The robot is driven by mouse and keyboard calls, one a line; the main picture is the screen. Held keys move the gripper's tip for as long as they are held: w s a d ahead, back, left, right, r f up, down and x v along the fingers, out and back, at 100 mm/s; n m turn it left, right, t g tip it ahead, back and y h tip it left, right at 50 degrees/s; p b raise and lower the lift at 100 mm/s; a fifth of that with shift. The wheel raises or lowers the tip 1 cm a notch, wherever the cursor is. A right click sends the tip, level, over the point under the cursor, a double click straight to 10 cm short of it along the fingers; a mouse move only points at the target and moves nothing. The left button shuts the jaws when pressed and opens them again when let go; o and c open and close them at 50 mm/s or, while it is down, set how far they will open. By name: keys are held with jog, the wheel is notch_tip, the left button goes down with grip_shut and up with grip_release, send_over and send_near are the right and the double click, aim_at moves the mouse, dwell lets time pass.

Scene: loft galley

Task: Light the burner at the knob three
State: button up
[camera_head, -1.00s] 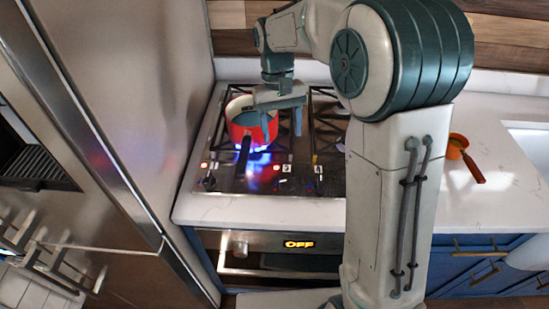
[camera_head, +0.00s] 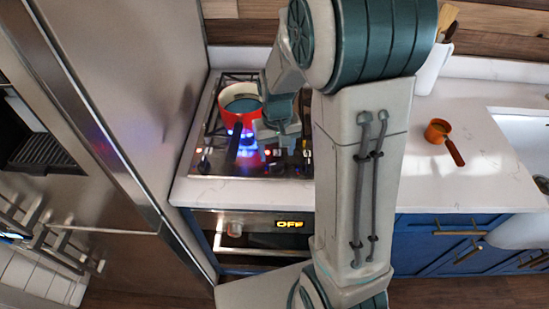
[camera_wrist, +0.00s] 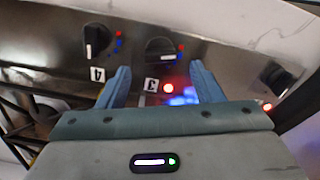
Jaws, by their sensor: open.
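Knob three (camera_wrist: 160,50), black and round with a white line lying across it, sits beside the tag "3" (camera_wrist: 150,85) in the wrist view. A red light (camera_wrist: 168,88) glows next to that tag. My gripper (camera_wrist: 160,72) is open and empty. Its two blue fingertips lie to either side of the knob's place in the picture, apart from it; the exact gap is unclear. In the head view my gripper (camera_head: 284,140) hangs at the cooktop's front and hides part of the panel. Blue flame (camera_head: 246,137) shows under the red pot (camera_head: 241,105).
Knob four (camera_wrist: 97,41), with its line upright, is left of knob three in the wrist view. Another knob (camera_wrist: 277,76) is at right, with a red light (camera_wrist: 267,107). The pot's dark handle (camera_head: 235,143) points forward.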

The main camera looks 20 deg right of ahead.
aim_at(276, 163)
jog(key=shift+f, duration=2.25)
